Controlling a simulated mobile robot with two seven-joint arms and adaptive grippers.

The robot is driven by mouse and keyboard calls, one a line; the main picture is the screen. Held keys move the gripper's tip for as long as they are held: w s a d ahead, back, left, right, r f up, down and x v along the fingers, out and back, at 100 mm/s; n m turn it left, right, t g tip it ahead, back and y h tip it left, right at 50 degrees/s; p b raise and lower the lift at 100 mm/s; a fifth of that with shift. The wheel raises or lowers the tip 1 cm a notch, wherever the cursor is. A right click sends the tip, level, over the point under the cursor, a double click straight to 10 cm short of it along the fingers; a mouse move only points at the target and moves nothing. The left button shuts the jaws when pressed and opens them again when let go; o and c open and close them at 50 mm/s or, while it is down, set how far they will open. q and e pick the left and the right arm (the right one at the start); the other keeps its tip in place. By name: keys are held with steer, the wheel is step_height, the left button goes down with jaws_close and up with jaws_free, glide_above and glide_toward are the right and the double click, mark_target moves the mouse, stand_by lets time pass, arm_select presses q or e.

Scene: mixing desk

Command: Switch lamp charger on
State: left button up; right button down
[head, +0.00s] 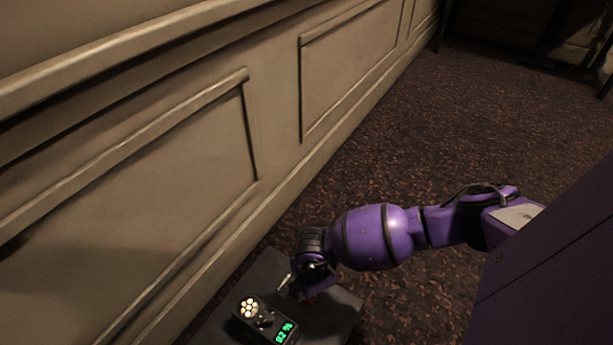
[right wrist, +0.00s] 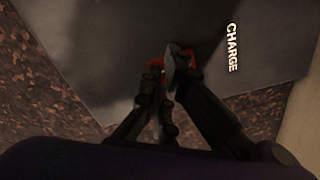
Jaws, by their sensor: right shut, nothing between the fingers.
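The lamp charger is a dark block (head: 257,325) low in the head view, with a cluster of lit round bulbs (head: 249,307) and a green readout (head: 285,333) that looks like "02 %". A white "CHARGE" label (right wrist: 232,47) shows on a dark surface in the right wrist view. My right gripper (head: 298,293) is just above and to the right of the bulbs. In the right wrist view its fingers (right wrist: 172,62) are together and empty, left of the label. Red shows around the fingertips; I cannot tell whether they touch anything. No switch is clearly visible. My left gripper is not in view.
The charger sits on a dark flat top (head: 335,322). A panelled wall (head: 130,190) runs along the left side, close to that top. Brown speckled carpet (head: 420,130) lies open beyond it. Dark furniture (head: 570,40) stands at the far right.

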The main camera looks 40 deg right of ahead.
steer(key=shift+f, duration=0.25)
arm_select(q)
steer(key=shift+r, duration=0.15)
arm_select(e)
steer(key=shift+r, duration=0.1)
step_height(320, 180, up, 3)
steer(key=p, duration=0.3)
step_height(320, 180, up, 4)
steer(key=p, duration=0.3)
steer(key=shift+p, duration=0.3)
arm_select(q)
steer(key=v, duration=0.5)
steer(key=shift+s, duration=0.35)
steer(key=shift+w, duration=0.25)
